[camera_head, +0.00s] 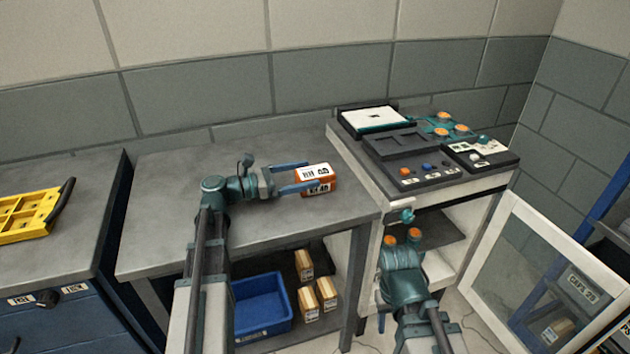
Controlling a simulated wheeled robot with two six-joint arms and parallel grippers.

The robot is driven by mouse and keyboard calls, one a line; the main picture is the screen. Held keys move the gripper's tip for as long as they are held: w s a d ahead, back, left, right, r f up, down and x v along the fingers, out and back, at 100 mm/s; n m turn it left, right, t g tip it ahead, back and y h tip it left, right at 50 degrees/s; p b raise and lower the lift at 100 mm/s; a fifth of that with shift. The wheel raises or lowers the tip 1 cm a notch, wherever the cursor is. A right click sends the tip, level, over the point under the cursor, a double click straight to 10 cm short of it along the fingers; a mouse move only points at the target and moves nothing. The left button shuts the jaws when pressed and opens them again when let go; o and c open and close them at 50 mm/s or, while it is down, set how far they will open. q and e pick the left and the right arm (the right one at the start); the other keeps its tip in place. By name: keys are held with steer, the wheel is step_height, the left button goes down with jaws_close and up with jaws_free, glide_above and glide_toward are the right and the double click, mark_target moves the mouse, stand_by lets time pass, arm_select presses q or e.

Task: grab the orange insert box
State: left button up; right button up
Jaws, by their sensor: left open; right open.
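The orange insert box (328,173), with white and black labels on its faces, sits on the grey table toward its right side. My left gripper (304,180) is open, reaching in from the left, with its blue fingers at the box's left end. One finger lies near the back side and the other near the front side; I cannot tell if they touch it. My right gripper (408,216) is in front of the white cabinet, away from the box, and its fingers are hard to make out.
A console (440,168) with buttons tops the white cabinet right of the table. Its glazed door (535,260) stands open. Below the table are a blue bin (262,304) and several small tan boxes (327,293). A yellow tray (28,212) lies on the left bench.

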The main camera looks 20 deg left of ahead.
mark_target(324, 173)
arm_select(q)
steer(key=x, duration=0.3)
jaws_close()
stand_by(0.5)
